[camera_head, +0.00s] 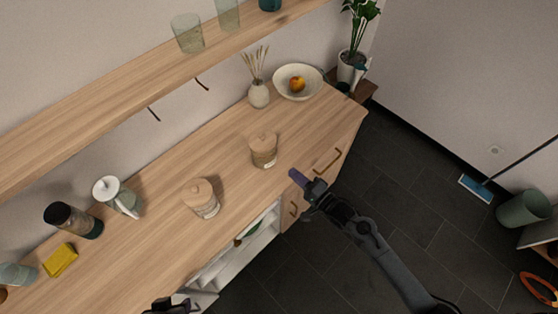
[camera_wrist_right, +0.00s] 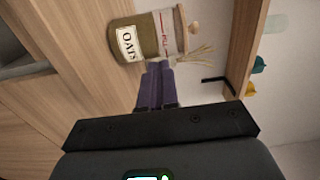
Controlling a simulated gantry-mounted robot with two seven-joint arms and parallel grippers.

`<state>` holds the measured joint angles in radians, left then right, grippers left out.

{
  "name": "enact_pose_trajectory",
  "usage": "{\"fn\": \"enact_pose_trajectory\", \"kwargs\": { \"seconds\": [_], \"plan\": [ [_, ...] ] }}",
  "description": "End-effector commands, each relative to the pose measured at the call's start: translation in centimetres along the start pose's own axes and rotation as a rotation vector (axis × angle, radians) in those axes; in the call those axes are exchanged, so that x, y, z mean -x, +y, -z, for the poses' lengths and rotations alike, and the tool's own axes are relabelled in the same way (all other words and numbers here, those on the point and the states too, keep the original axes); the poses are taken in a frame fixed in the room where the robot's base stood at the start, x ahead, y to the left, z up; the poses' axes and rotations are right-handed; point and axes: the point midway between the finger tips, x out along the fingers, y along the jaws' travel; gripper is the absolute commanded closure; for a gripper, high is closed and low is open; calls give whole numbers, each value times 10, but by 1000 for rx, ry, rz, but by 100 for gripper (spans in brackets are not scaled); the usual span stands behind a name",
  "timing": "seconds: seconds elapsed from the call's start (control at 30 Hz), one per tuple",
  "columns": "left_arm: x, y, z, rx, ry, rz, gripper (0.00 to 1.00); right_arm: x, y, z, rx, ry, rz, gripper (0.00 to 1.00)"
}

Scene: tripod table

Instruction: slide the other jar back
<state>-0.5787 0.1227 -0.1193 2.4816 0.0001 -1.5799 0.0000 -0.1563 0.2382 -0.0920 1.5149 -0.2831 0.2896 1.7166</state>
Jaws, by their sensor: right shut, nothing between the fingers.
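Two jars with wooden lids stand upright on the wooden counter. One jar (camera_head: 263,151) is right of centre in the head view, and the other jar (camera_head: 202,199) stands to its left, nearer the front edge. My right gripper (camera_head: 295,176) is at the counter's front edge, just right of the right-hand jar and apart from it in the head view. In the right wrist view its purple fingers (camera_wrist_right: 158,78) are closed together with nothing between them, pointing at a labelled jar (camera_wrist_right: 147,36). My left gripper (camera_head: 170,304) shows only partly at the bottom edge; its fingers are unclear.
Behind the jars the counter (camera_head: 225,150) is bare. A reed vase (camera_head: 259,94) and a bowl with fruit (camera_head: 298,96) stand at the back right. A white pot (camera_head: 117,196), a dark bottle (camera_head: 72,220) and a yellow cloth (camera_head: 60,260) are at the left. A shelf (camera_head: 110,95) hangs above.

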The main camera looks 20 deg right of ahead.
Motion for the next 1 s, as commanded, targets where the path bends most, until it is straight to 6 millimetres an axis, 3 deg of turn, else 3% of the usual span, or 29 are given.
{"fn": "enact_pose_trajectory", "kwargs": {
  "seconds": [0.2, 0.43, 0.63, 1.0],
  "plan": [
    [-2, 2, 0, 8, 1, -7, 57, -41, 0, 1, 1, 1, 1, 100],
    [-3, 3, -1, 8, 0, -7, 57, -70, 0, 0, 0, 1, 0, 100],
    [-3, 2, -1, 4, -1, -5, 57, -80, 0, 0, 0, 0, -1, 100],
    [-4, 0, -2, -5, -4, 3, 57, -81, 0, 0, 0, 1, -1, 100]
  ]
}}
